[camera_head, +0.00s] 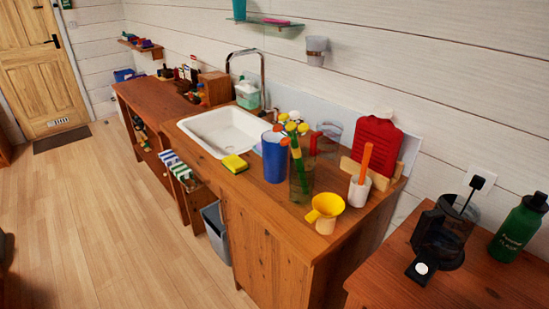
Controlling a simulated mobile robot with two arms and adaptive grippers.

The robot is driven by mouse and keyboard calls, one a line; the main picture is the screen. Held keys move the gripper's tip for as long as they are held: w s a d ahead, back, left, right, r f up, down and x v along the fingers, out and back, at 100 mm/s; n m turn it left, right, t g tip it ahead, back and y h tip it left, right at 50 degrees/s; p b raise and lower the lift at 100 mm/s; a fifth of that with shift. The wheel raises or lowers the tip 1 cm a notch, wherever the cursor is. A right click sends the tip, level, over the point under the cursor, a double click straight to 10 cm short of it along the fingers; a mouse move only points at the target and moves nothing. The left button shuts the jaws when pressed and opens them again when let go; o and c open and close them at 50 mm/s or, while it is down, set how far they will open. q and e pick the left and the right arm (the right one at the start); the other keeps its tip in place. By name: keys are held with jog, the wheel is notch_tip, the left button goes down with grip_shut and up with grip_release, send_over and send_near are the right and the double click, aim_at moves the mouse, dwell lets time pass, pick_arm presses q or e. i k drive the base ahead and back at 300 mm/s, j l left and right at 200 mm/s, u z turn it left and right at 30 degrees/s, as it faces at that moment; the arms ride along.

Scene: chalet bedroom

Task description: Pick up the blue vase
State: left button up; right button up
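A blue, upright cylinder-shaped vessel (274,160), which looks like the blue vase, stands on the wooden counter (262,208) to the right of the sink. A clear container with green and yellow stems (299,170) stands close to its right and slightly nearer to me. I cannot tell whether the two touch. The vessel's left side and front are in plain sight. Neither of my grippers is in view.
A white sink (222,131) with a tall tap and a yellow sponge (235,164) lie left. A yellow funnel-like item (325,209), a white cup (359,191) and a red board (376,146) crowd the right. A grey bin (216,232) stands below. The wooden floor (110,210) is open at left.

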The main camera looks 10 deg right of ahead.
aim_at(276, 156)
jog(key=i+j+z, duration=0.1)
jog(key=z, duration=0.35)
jog(key=j+z, duration=0.1)
jog(key=z, duration=0.4)
jog(key=j+z, duration=0.15)
jog(key=z, duration=0.3)
jog(key=j+z, duration=0.25)
jog(key=j, duration=0.3)
jog(key=j+z, duration=0.25)
jog(key=j, duration=0.35)
jog(key=j+z, duration=0.2)
jog(key=j, duration=0.4)
jog(key=k+j+z, duration=0.1)
jog(key=j+z, duration=0.15)
jog(key=j, duration=0.3)
jog(key=k+j+z, duration=0.25)
jog(key=j, duration=0.3)
jog(key=i, duration=0.1)
